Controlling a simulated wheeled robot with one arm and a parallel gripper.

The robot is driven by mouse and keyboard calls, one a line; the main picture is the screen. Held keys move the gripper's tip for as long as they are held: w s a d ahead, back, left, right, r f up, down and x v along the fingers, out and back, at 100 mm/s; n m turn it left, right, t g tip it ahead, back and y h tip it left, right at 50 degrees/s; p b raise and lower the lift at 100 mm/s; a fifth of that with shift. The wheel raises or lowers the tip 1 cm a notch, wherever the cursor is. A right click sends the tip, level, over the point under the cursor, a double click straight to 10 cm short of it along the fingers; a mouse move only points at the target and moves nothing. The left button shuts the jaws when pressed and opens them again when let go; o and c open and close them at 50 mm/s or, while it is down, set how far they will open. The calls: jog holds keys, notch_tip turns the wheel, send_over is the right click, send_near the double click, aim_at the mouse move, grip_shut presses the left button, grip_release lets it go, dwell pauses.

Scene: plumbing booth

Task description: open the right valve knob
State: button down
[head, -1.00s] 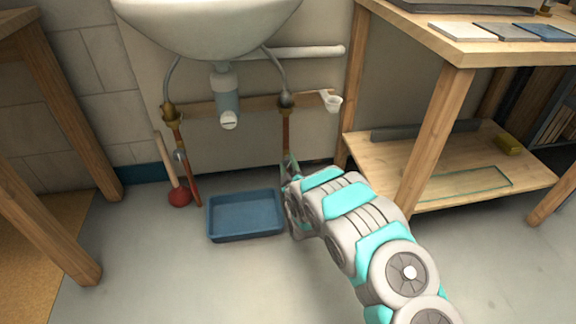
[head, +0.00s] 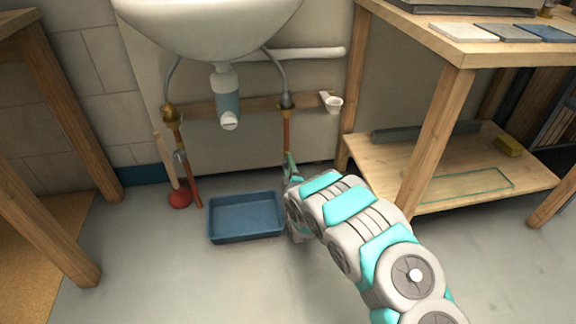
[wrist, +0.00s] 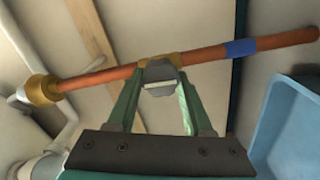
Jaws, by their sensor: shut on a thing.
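The right valve knob (wrist: 160,74) is a small grey piece on a brass fitting of the copper pipe (wrist: 110,76). In the wrist view, my gripper (wrist: 160,88) has its two green fingers closed on either side of this knob. The same pipe shows below the right side of the sink in the head view (head: 286,132). There my gripper (head: 291,168) is at the pipe's lower part, and the knob is hidden behind it and my arm. The knob's exact turn angle is hard to tell.
A blue tray (head: 246,236) lies on the floor left of my arm. A red plunger (head: 180,198) stands beside the left pipe with its grey valve (head: 180,156). A wooden workbench (head: 430,140) with a low shelf is close on the right. The front floor is clear.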

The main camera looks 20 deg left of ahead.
jog(key=shift+a+r, duration=0.1)
jog(key=shift+c, duration=1.5)
grip_release()
jog(key=shift+s, duration=0.1)
jog(key=p+v, duration=0.1)
jog(key=v, duration=0.6)
jog(key=shift+s+d, duration=0.25)
jog(key=shift+d, duration=0.05)
